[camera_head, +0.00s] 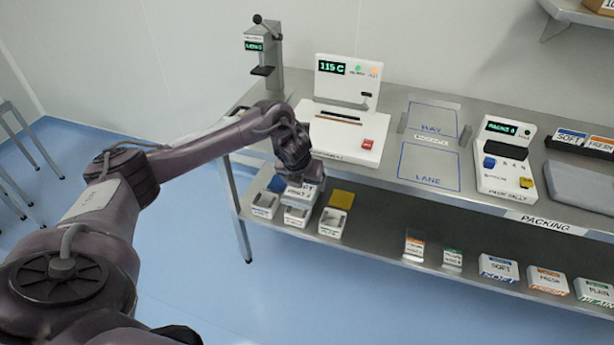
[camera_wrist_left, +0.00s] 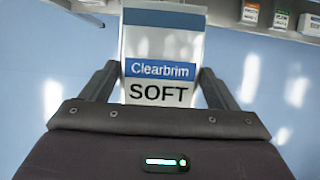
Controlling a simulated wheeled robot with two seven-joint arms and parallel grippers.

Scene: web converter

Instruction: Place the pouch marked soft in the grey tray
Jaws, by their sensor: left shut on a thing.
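The pouch marked soft (camera_wrist_left: 160,70) is white with a blue band and reads "Clearbrim SOFT". My left gripper (camera_wrist_left: 160,88) is shut on it, with one finger at each side. In the head view, my left gripper (camera_head: 300,172) holds the pouch (camera_head: 304,190) near the bench's front edge, over the small bins on the lower shelf as seen from the head. The wide grey tray (camera_head: 582,187) lies on the bench at the far right, well away from the pouch; the picture's edge cuts it off. My right gripper is not in view.
A white sealing machine (camera_head: 345,130) stands behind the gripper. Blue-outlined bay and lane areas (camera_head: 430,168) are bare. A tally box (camera_head: 507,160) stands left of the tray. Signs for soft and fresh (camera_head: 585,140) stand behind it. The lower shelf (camera_head: 385,240) holds several labelled cartons.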

